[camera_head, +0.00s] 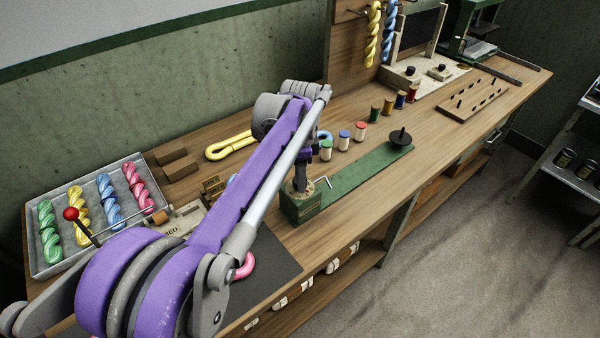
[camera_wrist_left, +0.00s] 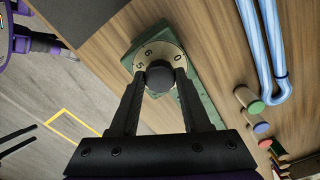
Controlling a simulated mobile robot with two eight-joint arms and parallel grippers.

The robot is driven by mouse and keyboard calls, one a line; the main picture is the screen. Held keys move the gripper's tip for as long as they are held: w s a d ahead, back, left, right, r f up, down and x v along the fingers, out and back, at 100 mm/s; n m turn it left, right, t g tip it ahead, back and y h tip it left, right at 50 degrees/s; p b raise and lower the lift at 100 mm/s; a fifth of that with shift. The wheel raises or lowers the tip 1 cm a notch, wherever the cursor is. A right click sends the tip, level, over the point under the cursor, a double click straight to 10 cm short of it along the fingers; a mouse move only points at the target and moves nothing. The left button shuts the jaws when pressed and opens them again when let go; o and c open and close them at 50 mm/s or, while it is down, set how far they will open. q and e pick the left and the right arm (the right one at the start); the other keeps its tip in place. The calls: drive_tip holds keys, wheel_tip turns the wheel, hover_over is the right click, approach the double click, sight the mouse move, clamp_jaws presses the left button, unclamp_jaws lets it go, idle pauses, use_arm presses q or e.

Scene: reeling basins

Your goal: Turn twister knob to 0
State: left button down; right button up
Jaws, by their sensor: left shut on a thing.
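The dark round knob (camera_wrist_left: 159,76) sits in the middle of the dial. My left gripper (camera_head: 301,184) comes down over the box from above. In the left wrist view, the fingers of this gripper (camera_wrist_left: 163,84) are shut on the knob, one on each side. The gripper mostly hides the knob in the head view.
A black disc (camera_head: 399,137) stands at the green base's far end. Several coloured spools (camera_head: 344,139) stand behind it. A tray (camera_head: 45,268) with coloured skeins lies at left. A yellow skein (camera_head: 228,147) lies behind my arm. Bare wood shows along the front edge.

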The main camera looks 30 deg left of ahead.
use_arm(q)
drive_tip(key=n+p, duration=0.1)
drive_tip(key=n, duration=0.2)
drive_tip(key=shift+n, duration=0.4)
drive_tip(key=n, duration=0.4)
drive_tip(key=shift+n+p, duration=0.3)
drive_tip(key=shift+p, duration=0.05)
drive_tip(key=n, duration=0.4)
drive_tip(key=shift+p, duration=0.3)
drive_tip(key=n, duration=0.8)
drive_tip(key=shift+n+p, duration=0.3)
drive_tip(key=n, duration=0.3)
drive_tip(key=shift+n, duration=0.3)
drive_tip(key=n, duration=0.4)
drive_tip(key=shift+n, duration=1.9)
